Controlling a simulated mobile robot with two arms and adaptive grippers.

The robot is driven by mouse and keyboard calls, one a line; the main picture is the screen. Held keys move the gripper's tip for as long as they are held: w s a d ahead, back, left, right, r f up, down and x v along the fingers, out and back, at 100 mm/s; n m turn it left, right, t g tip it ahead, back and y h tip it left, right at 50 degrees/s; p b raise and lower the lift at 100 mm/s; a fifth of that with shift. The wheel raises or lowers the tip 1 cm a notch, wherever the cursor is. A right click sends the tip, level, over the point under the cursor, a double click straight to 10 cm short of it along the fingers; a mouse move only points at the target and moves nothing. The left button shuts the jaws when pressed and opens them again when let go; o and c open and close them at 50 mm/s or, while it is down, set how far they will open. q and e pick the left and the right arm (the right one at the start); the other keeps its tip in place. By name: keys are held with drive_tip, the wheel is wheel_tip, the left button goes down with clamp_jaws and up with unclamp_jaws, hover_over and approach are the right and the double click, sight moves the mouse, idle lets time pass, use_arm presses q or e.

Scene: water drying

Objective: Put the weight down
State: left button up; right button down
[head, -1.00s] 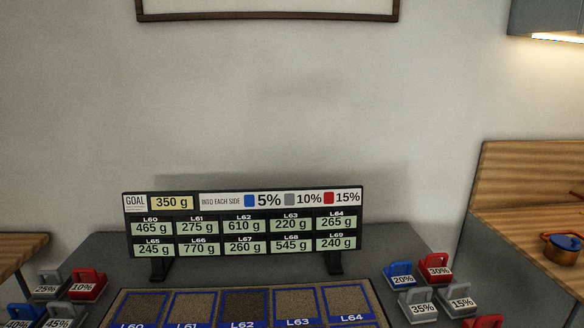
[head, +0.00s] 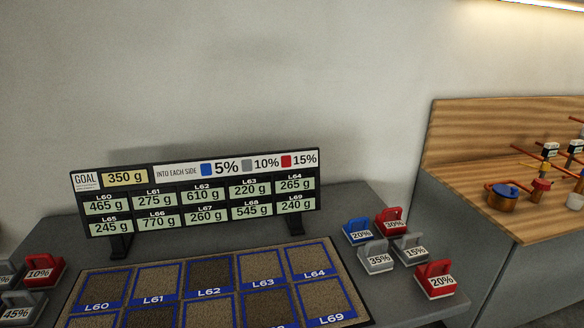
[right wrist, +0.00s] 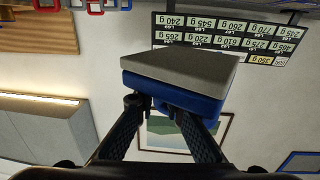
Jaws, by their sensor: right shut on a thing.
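My right gripper (right wrist: 160,108) is shut on a blue weight (right wrist: 175,92) with a grey slab-like face, seen close up in the right wrist view. Its label and most of its handle are hidden there. That view is upside down, with the wall behind the weight. In the head view neither gripper shows. Other weights stand on the dark table: a blue 20% (head: 358,232), a red 30% (head: 391,222), a grey 35% (head: 377,258), a grey 15% (head: 411,249) and a red 20% (head: 436,281) at right.
A mat (head: 364,301) with labelled brown squares lies mid-table. The sign board (head: 195,190) stands behind it, showing goal 350 g. A red 10% weight (head: 43,272) and a grey 45% weight (head: 22,308) are at left. A wooden counter (head: 455,170) with pots is at right.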

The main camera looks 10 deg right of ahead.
drive_tip(key=shift+w, duration=0.1)
drive_tip(key=w+d+f+m+h+b, duration=0.15)
drive_tip(key=w+d+b, duration=0.25)
drive_tip(key=w, duration=0.4)
drive_tip(key=w+d+f+h+b, duration=0.15)
drive_tip(key=w+d+b, duration=0.25)
drive_tip(key=w, duration=0.4)
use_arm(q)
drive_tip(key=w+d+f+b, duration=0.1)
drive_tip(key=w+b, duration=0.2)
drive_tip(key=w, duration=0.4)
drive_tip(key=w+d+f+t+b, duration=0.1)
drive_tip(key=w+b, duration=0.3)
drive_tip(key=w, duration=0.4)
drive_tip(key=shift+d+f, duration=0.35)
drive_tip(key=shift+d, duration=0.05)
use_arm(e)
drive_tip(key=w+d+r+m+g+h, duration=0.1)
drive_tip(key=w+d+r+m+h, duration=0.1)
drive_tip(key=d, duration=0.4)
drive_tip(key=w+d+r+m+g+h, duration=0.1)
drive_tip(key=w+d+r+m+h, duration=0.1)
drive_tip(key=w+d+r, duration=0.4)
drive_tip(key=shift+d+r+h, duration=0.6)
drive_tip(key=shift+d+h, duration=0.15)
drive_tip(key=shift+h, duration=0.15)
